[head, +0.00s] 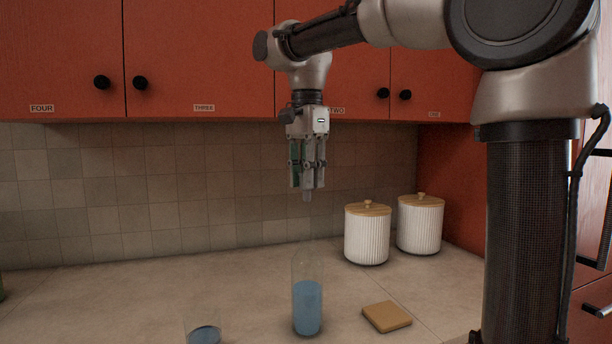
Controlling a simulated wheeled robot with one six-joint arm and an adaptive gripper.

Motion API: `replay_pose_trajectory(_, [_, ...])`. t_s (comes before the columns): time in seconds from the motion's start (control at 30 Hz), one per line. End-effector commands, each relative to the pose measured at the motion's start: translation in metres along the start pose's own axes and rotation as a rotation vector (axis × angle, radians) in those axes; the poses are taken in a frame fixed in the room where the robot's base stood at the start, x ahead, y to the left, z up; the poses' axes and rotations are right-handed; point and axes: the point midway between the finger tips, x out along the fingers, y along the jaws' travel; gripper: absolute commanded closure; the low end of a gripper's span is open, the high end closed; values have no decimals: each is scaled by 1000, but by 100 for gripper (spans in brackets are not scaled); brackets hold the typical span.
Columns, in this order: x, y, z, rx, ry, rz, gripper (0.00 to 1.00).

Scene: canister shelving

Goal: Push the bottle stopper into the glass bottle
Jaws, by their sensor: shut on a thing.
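The glass bottle (307,302) stands upright on the counter, partly filled with blue liquid. Its clear upper part is faint against the tiles. My gripper (307,188) points straight down above the bottle. It is shut on the small grey stopper (307,196), whose lower end shows below the fingertips. The stopper looks apart from the bottle and roughly in line with it in this view. The depth between them is hard to judge, and the stopper's upper part is hidden by the fingers.
A glass (204,333) with blue liquid stands at the front left, cut by the frame. A wooden coaster (386,316) lies right of the bottle. Two white ribbed canisters (367,238) (420,226) with wooden lids stand at the back right.

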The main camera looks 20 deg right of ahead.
Motion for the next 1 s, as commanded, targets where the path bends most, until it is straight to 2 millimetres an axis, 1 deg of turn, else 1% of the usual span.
replay_pose_trajectory(0.17, [11, 0, 0, 0, 0, 1, 88])
replay_pose_trajectory(0.4, [35, 0, 0, 0, 0, 1, 88])
replay_pose_trajectory(0.6, [50, 0, 0, 0, 0, 2, 88])
replay_pose_trajectory(0.8, [57, 0, 0, 0, 0, 0, 88])
replay_pose_trajectory(1.0, [57, 0, 0, 0, 0, 0, 88])
